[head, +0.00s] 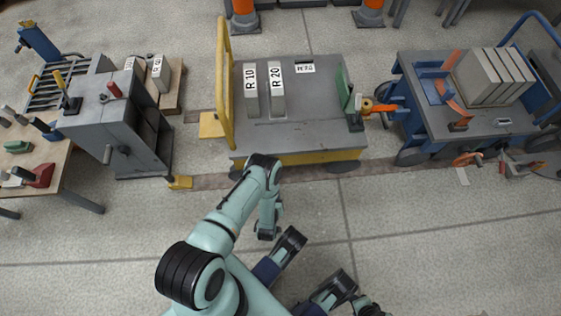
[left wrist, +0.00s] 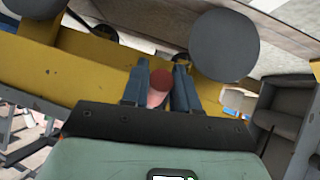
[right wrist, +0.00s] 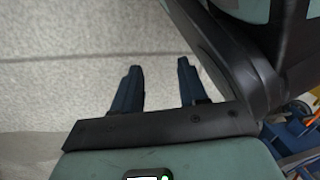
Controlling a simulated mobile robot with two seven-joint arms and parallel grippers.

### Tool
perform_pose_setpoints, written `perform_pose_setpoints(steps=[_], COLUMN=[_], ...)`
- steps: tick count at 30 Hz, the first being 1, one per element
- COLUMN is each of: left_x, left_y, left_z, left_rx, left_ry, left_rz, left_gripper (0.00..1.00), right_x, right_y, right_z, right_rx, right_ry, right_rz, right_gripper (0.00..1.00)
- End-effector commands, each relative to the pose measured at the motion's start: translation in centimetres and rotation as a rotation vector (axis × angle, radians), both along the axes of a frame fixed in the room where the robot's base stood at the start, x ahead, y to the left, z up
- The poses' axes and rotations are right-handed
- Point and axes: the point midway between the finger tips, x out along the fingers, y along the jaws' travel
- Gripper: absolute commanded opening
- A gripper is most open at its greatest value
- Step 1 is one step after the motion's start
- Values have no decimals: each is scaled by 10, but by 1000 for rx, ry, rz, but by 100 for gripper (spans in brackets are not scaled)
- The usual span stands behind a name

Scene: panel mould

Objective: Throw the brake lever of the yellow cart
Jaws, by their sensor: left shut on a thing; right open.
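The yellow cart (head: 310,110) stands in the middle of the head view, with a grey top, a yellow push bar (head: 224,85) on its left and a yellow front edge. In the left wrist view its yellow frame (left wrist: 65,75) and round dark wheels show close up. The brake lever (left wrist: 158,88), a short pinkish rod with a dark red end, is between the fingers of my left gripper (left wrist: 161,64), which is shut on it. In the head view my arm hides this spot. My right gripper (right wrist: 158,68) is open and empty above bare floor.
Panels R 10 (head: 251,90) and R 20 (head: 276,90) stand on the cart. A blue cart (head: 440,120) with grey slabs is at right. A grey machine (head: 110,115) and a wooden table (head: 65,160) are at left.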

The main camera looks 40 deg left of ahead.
Motion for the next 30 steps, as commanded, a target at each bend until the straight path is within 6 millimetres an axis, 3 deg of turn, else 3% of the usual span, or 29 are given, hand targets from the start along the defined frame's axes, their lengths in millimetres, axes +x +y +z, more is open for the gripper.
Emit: perform_pose_setpoints(steps=[9,25,26,27,30], left_x=[2,3,3,2,2], left_y=[3,6,6,6,6], left_z=[-13,-14,-14,-14,-14], left_rx=[83,101,101,101,100], left_ry=[-75,-87,-87,-87,-87], left_rz=[-4,0,0,0,-1], left_gripper=[0,0,39,51,51], right_x=[-23,-26,-26,-26,-26], right_y=[-3,-3,-3,-3,-3], right_z=[-16,-17,-17,-17,-17], right_rx=[5,6,6,6,6], right_ry=[74,86,86,85,85], right_rz=[-7,-7,-7,-7,-6], right_gripper=[43,43,43,43,43])
